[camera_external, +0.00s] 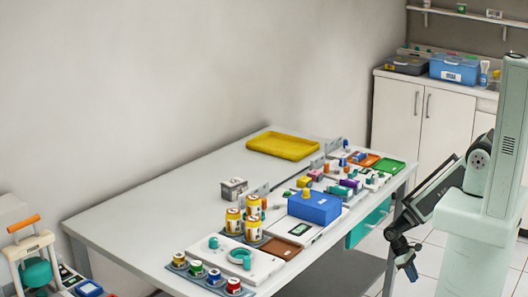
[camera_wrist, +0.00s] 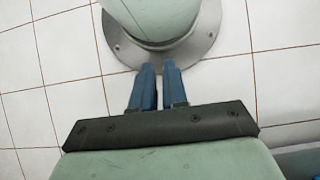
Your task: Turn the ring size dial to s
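A white panel (camera_external: 262,266) lies near the front corner of the table. It carries a round teal ring-shaped part (camera_external: 240,257) and a small teal knob (camera_external: 213,242). Either may be the ring size dial; I cannot tell which, and no size letters are legible. My gripper (camera_external: 408,268) hangs beyond the table's right edge, well away from the panel and pointing down. In the wrist view its two blue fingers (camera_wrist: 157,68) stand close together with a narrow gap and nothing between them. The wrist view shows only floor and a round base, no dial.
Yellow-banded jars (camera_external: 254,229) stand behind the panel, and several small coloured-lid jars (camera_external: 196,269) in front. A blue box (camera_external: 314,207), a yellow tray (camera_external: 284,146) and a green tray (camera_external: 389,165) are farther back. The table's left side (camera_external: 150,215) is largely clear.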

